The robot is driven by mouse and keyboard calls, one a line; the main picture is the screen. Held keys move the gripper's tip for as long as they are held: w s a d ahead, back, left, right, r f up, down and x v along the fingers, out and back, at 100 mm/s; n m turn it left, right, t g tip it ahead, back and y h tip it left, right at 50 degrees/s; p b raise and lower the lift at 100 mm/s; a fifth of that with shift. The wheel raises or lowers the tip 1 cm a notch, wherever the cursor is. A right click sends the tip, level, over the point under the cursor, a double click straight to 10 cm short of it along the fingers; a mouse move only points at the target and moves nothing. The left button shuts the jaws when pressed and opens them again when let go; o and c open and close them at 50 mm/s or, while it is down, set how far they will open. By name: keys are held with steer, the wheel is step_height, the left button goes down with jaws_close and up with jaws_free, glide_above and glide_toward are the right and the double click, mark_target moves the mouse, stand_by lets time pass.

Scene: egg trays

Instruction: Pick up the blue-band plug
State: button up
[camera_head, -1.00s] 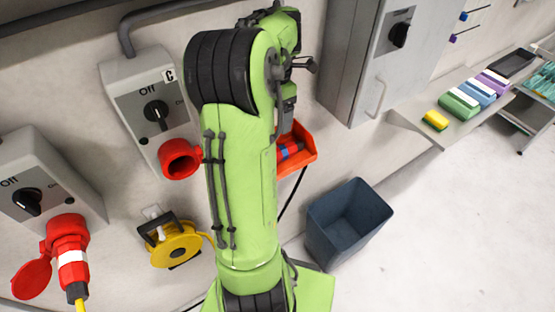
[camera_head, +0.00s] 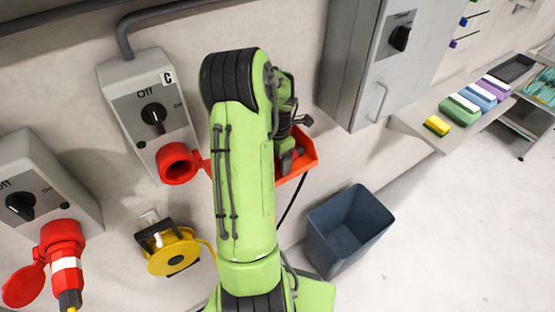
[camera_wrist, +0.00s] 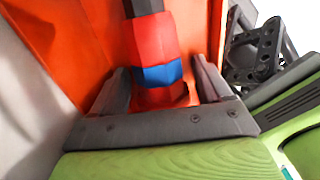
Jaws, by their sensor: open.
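The blue-band plug (camera_wrist: 152,40) is red with a blue band (camera_wrist: 158,74) and a dark upper end in the wrist view. It sits in the orange-red holder (camera_wrist: 70,40), which also shows on the wall in the head view (camera_head: 306,155). My gripper (camera_wrist: 161,68) is open, with one grey finger on each side of the plug near the band. Small gaps seem to show beside the fingers; contact is unclear. In the head view my gripper (camera_head: 289,155) is at the holder and hides the plug.
A grey switch box with a red socket (camera_head: 178,164) is left of my arm. A yellow cable reel (camera_head: 174,252) hangs below it. A dark blue bin (camera_head: 348,228) stands under the holder to the right. A grey cabinet (camera_head: 360,70) and a shelf (camera_head: 440,140) are further right.

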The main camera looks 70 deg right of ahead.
steer(key=c, duration=1)
steer(key=shift+r, duration=0.15)
